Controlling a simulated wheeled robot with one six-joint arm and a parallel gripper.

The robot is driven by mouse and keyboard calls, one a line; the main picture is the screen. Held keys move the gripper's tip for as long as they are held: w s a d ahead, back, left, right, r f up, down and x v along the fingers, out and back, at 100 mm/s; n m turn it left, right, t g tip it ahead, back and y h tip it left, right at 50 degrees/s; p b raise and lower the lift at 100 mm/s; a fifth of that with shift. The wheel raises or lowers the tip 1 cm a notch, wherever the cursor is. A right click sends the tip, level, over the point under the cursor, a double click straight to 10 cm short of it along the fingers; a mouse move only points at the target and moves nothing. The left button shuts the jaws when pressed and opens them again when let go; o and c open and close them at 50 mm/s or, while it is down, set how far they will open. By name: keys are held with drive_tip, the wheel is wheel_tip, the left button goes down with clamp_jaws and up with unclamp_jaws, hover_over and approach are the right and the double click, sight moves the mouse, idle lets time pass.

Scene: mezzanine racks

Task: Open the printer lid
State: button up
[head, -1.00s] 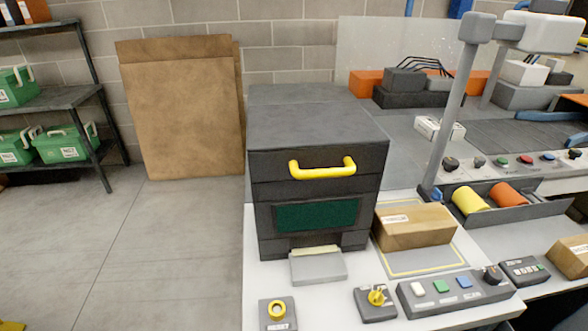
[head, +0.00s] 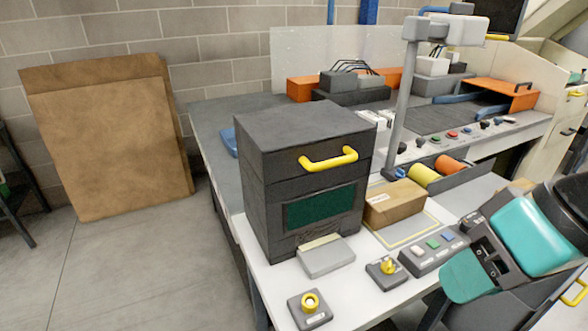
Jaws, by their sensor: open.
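The printer is a dark grey, box-shaped unit with a dark green front panel (head: 321,207). It stands at the left end of the white bench top. Its lid (head: 305,130) is shut and lies flat on the body. A yellow bar handle (head: 328,160) is fixed to the lid's front face, with nothing touching it. A small grey tray (head: 326,257) juts out at the printer's foot. Teal and black parts of my arm show at the lower right, apart from the printer. I cannot make out my gripper's jaws there.
A cardboard box (head: 393,206) stands right of the printer. In front are a yellow-ringed button box (head: 310,309), a yellow knob box (head: 387,271) and a button panel (head: 433,250). A grey post (head: 402,110) rises behind the box. The floor at left is clear before leaning brown boards (head: 105,140).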

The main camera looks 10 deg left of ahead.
drive_tip(key=w+a+f+m+t+y+b, duration=0.2)
drive_tip(key=w+a+f+m+t+b, duration=0.15)
drive_tip(key=w+m+t+b, duration=0.45)
drive_tip(key=m+t+y+b, duration=0.2)
drive_tip(key=m+t, duration=0.2)
drive_tip(key=m, duration=0.4)
approach(342, 162)
drive_tip(key=p+x, duration=1)
drive_tip(key=p, duration=0.7)
drive_tip(key=shift+w+a+f, duration=0.1)
drive_tip(key=shift+w+a, duration=0.05)
drive_tip(key=shift+w, duration=0.15)
drive_tip(key=shift+c, duration=0.2)
clamp_jaws()
